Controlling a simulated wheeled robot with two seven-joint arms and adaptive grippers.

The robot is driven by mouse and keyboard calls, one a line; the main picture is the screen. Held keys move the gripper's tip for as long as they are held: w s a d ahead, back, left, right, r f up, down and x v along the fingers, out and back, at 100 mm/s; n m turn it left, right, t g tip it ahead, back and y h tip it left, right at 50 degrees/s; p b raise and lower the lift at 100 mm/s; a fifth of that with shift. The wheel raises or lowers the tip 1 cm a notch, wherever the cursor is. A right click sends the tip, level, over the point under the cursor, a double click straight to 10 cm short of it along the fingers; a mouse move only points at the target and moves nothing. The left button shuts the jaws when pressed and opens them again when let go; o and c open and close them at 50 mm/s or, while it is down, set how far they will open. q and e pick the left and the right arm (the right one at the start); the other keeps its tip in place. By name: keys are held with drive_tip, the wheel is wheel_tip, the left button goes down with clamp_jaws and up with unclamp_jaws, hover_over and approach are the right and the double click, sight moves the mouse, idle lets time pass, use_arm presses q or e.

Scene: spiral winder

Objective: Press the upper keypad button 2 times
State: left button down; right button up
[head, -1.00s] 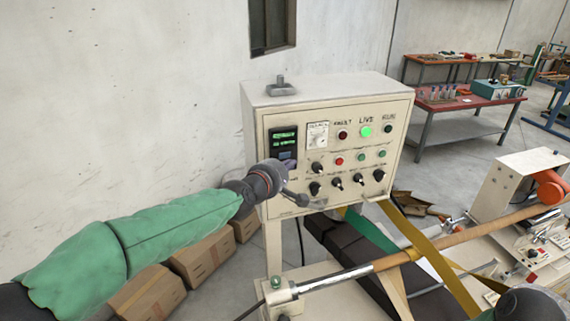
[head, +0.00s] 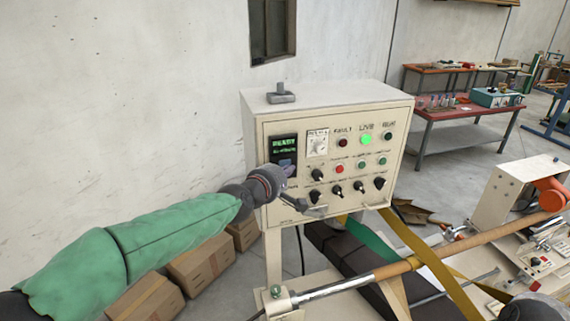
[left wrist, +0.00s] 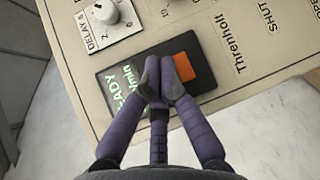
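The control box (head: 330,115) stands on a post, with a dark display and keypad unit (head: 272,150) at its left. The display shows green text reading READY. In the left wrist view the keypad unit (left wrist: 118,88) lies under my fingertips, and an orange button (left wrist: 184,66) shows just beyond them. Other keys are hidden behind the fingers. My left gripper (head: 287,165) has its purple fingers at the keypad; in the left wrist view its fingertips (left wrist: 160,82) are drawn together, holding nothing. I cannot tell whether they touch a key. My right gripper's fingers are not seen.
Right of the keypad sit a DELAY dial (head: 318,143), lamps and several black knobs (head: 338,191). A winder tube (head: 450,245) with a yellow strap crosses below right. Cardboard boxes (head: 200,262) lie on the floor under my left arm.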

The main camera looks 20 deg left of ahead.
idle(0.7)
use_arm(q)
drive_tip(key=shift+w+a+b, duration=0.25)
drive_tip(key=shift+w+b, duration=0.1)
drive_tip(key=shift+b, duration=0.1)
drive_tip(key=shift+w+a+b, duration=0.2)
drive_tip(key=shift+w+b, duration=0.1)
drive_tip(key=shift+b, duration=0.05)
idle(0.7)
drive_tip(key=shift+r, duration=0.1)
drive_tip(key=shift+s+d+p, duration=0.45)
drive_tip(key=shift+s+p, duration=0.15)
drive_tip(key=shift+s, duration=0.1)
